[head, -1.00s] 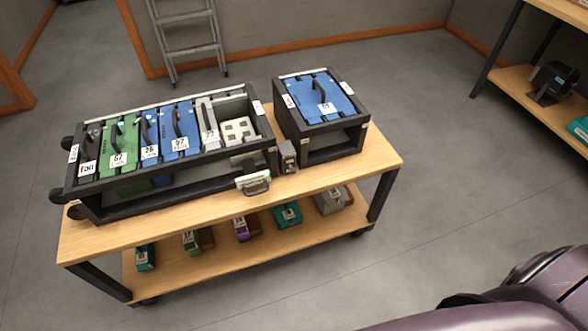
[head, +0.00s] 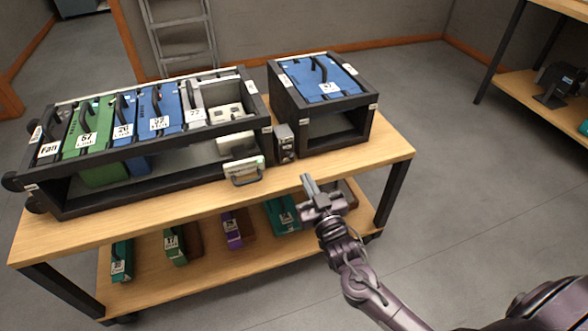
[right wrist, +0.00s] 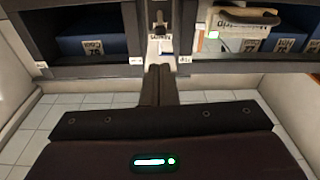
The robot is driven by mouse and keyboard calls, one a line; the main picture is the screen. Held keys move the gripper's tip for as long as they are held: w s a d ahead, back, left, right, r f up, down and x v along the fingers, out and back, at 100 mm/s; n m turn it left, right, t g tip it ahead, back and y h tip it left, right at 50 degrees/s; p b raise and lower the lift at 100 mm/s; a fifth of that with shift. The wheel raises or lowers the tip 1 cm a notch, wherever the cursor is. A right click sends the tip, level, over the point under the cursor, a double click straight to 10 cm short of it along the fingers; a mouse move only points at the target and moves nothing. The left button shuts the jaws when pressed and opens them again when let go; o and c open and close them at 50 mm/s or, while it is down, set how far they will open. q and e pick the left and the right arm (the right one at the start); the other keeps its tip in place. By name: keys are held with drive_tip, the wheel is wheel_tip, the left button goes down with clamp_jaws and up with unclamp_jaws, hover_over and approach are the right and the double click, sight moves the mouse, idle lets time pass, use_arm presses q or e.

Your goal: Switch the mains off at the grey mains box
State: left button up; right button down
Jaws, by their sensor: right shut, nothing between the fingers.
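The grey mains box (head: 286,143) is a small upright block on the trolley top (head: 385,150), in the gap between the long rack and the single-bay rack. In the right wrist view the mains box (right wrist: 160,48) shows just beyond the fingertips, with a dark part above a pale label. Its switch position cannot be made out. My right gripper (head: 308,181) is shut and empty, in front of the trolley's front edge and nearer to me than the box. Its closed fingers (right wrist: 158,82) point toward the box and look apart from it. My left gripper is not in view.
The long rack (head: 150,190) holds green, blue and grey modules. The single-bay rack (head: 360,103) holds a blue module. A pale handled panel (head: 244,171) sits at the long rack's front right, close to the mains box. Several modules lie on the lower shelf (head: 205,268).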

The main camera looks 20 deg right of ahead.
sight(290, 155)
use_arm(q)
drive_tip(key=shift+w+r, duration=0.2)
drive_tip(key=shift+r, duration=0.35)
use_arm(e)
drive_tip(key=r+t, duration=0.1)
drive_tip(key=r, duration=0.2)
drive_tip(key=shift+a, duration=0.2)
